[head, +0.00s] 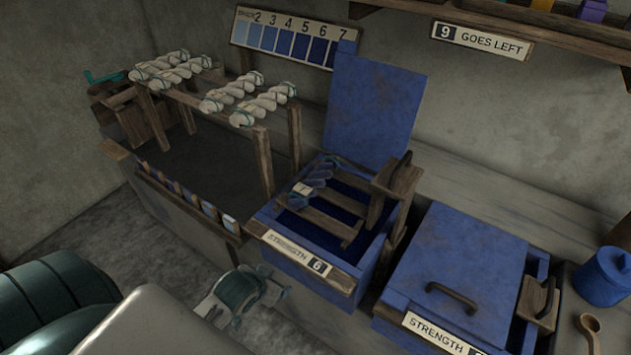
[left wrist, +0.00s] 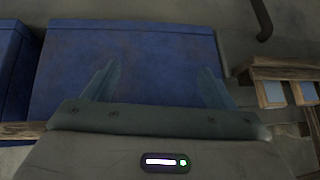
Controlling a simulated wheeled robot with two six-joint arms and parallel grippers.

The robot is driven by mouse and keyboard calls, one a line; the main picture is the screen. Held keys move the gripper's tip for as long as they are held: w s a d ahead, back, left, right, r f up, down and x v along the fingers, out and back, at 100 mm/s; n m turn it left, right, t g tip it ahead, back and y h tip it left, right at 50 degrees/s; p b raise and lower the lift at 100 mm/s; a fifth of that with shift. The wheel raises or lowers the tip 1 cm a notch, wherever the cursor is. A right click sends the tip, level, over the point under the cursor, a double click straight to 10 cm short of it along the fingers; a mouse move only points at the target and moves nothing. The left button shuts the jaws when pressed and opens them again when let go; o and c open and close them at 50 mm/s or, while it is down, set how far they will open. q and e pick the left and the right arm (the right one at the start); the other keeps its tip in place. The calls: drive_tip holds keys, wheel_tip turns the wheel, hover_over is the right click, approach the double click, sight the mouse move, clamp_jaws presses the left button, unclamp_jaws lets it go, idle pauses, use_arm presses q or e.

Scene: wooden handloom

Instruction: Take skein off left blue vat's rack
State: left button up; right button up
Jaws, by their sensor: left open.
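The left blue vat (head: 275,218) stands with its lid (head: 372,105) raised and a "STRENGTH 6" label on its front. A slatted wooden rack (head: 325,222) sits at its opening. A twisted blue skein (head: 312,185) with a pale tag lies on the rack's left part. My left gripper (head: 245,290) is low in front of the vat, apart from the skein. In the left wrist view its two fingers (left wrist: 158,75) are spread and empty, with a blue surface beyond them. The skein is not visible there. My right gripper is not in view.
A closed blue vat (head: 455,255) stands to the right. A wooden frame (head: 262,160) holding several white skeins (head: 225,95) stands to the left. A row of blue swatches (head: 180,192) is near the left vat. A blue jar (head: 605,275) and wooden spoon (head: 590,330) are far right.

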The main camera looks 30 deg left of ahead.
use_arm(q)
drive_tip(key=r, duration=0.2)
drive_tip(key=w+r+t, duration=0.1)
drive_tip(key=r, duration=0.2)
drive_tip(key=w+r+t, duration=0.1)
drive_tip(key=r, duration=0.2)
drive_tip(key=shift+d+r, duration=0.15)
drive_tip(key=shift+r, duration=0.05)
drive_tip(key=t+h, duration=0.2)
drive_tip(key=t, duration=0.2)
approach(303, 193)
drive_tip(key=shift+a+f, duration=0.25)
drive_tip(key=shift+f, duration=0.35)
drive_tip(key=shift+a+f, duration=0.2)
drive_tip(key=shift+f, duration=0.4)
drive_tip(key=x, duration=0.5)
drive_tip(key=shift+w+a+r, duration=0.15)
drive_tip(key=shift+w+r, duration=0.15)
drive_tip(key=shift+w, duration=0.05)
drive_tip(key=x, duration=0.5)
drive_tip(key=shift+w+p, duration=0.4)
drive_tip(key=c, duration=1.1)
